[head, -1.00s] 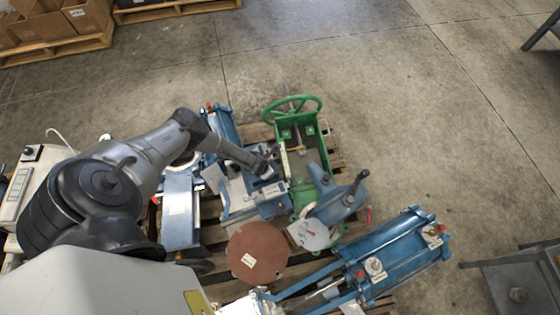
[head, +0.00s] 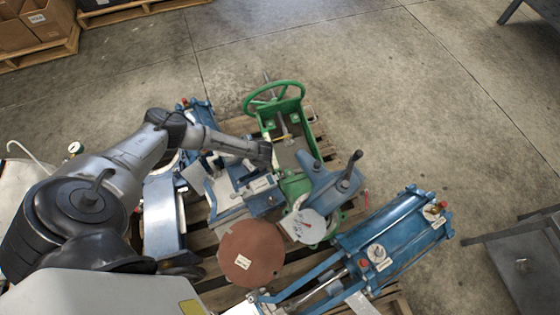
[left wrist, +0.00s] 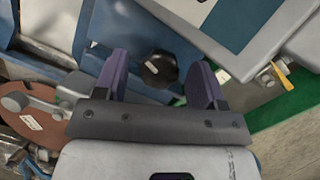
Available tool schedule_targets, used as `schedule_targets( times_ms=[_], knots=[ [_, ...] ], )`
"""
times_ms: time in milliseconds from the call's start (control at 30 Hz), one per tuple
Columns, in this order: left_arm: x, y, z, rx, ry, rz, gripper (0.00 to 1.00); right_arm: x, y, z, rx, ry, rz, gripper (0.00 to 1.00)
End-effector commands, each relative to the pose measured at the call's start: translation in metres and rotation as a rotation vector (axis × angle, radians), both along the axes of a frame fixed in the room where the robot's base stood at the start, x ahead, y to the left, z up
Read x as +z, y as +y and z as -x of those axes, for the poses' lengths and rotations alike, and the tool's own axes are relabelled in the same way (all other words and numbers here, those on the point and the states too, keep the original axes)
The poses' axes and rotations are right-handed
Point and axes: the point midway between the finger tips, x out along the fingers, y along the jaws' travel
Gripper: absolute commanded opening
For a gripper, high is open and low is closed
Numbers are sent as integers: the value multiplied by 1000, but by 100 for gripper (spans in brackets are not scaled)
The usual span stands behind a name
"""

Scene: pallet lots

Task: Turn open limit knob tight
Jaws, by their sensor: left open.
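The black round knob (left wrist: 157,69) with a white pointer line sits on a blue housing (left wrist: 118,27) in the left wrist view. My left gripper (left wrist: 160,72) is open, with one purple finger on each side of the knob. I see a gap between the knob and each finger. I cannot tell how far above it the fingertips are. In the head view my left gripper (head: 268,155) is over the pallet, beside a green frame (head: 294,130). The knob is not made out there. My right gripper is out of view.
A green handwheel (head: 275,97) stands behind the gripper. A blue unit with a dark lever (head: 349,172) is to its right. A brown round plate (head: 252,250) and a blue cylinder (head: 385,235) are nearer. Bare floor (head: 430,120) lies right of the pallet.

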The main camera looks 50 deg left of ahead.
Motion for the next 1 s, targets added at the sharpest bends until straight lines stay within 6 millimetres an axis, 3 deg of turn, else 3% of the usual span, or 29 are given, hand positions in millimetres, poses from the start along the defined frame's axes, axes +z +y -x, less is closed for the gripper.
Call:
schedule_targets(
  times_ms=[33, 233, 267, 400, 933, 1000],
  knots=[
    [-8, 1, -1, 57, -7, 0, 64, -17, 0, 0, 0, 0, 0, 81],
    [-3, 1, -2, 282, -25, 5, 64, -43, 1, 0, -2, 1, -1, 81],
    [16, -3, -2, 276, -25, 6, 64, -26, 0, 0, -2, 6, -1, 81],
    [42, -13, -6, 271, -23, 7, 64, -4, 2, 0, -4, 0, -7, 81],
    [134, -49, -20, 268, -24, 6, 64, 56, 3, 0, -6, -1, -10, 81],
    [142, -61, -17, 261, -25, 23, 64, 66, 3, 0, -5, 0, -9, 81]
  ],
)
